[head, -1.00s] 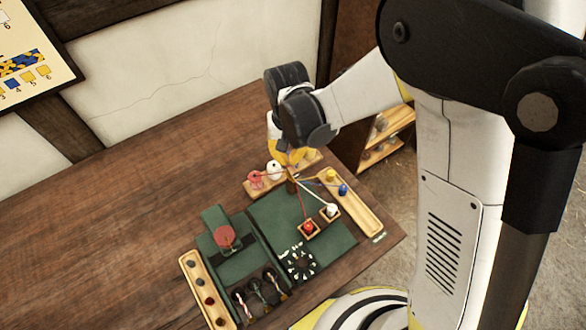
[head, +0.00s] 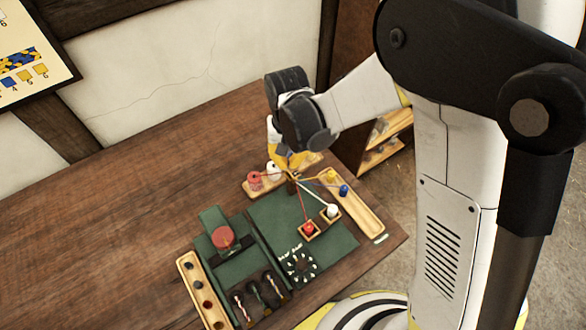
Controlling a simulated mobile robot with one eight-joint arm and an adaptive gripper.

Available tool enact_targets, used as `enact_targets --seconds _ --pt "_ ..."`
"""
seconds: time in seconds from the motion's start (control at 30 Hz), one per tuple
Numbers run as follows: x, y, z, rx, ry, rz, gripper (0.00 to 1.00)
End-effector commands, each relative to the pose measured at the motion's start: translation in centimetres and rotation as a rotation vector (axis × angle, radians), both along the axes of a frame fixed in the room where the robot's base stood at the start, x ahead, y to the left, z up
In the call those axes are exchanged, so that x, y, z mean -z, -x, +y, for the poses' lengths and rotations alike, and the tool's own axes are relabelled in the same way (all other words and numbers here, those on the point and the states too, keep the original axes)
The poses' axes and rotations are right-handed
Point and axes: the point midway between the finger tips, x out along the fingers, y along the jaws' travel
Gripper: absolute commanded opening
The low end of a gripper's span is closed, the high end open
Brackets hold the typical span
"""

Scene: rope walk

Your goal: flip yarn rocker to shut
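My gripper (head: 291,168), with yellow parts at its end, points down at the far edge of the green board (head: 265,211), beside a wooden spool rack. Its fingertips are small and partly hidden, so I cannot tell if it is open or shut. Red, white and yellow yarns meet at a small dark post (head: 292,187) just below it. No part is clearly recognisable as the yarn rocker; it may be at the post, partly hidden by the gripper. Small wooden blocks hold a red piece (head: 309,229) and a white piece (head: 332,211).
A red spool (head: 254,180) and a white spool (head: 273,171) stand left of the gripper. A wooden tray (head: 369,222) with yellow and blue pieces lies right. The table's left side is clear.

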Motion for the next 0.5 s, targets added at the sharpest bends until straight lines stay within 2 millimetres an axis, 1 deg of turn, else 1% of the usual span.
enact_targets --seconds 0.17,0.5 --pt "-0.7 0.1 0.0 0.0 0.0 0.001 0.0" --pt "-3.7 0.1 0.0 0.0 0.0 0.001 0.0"
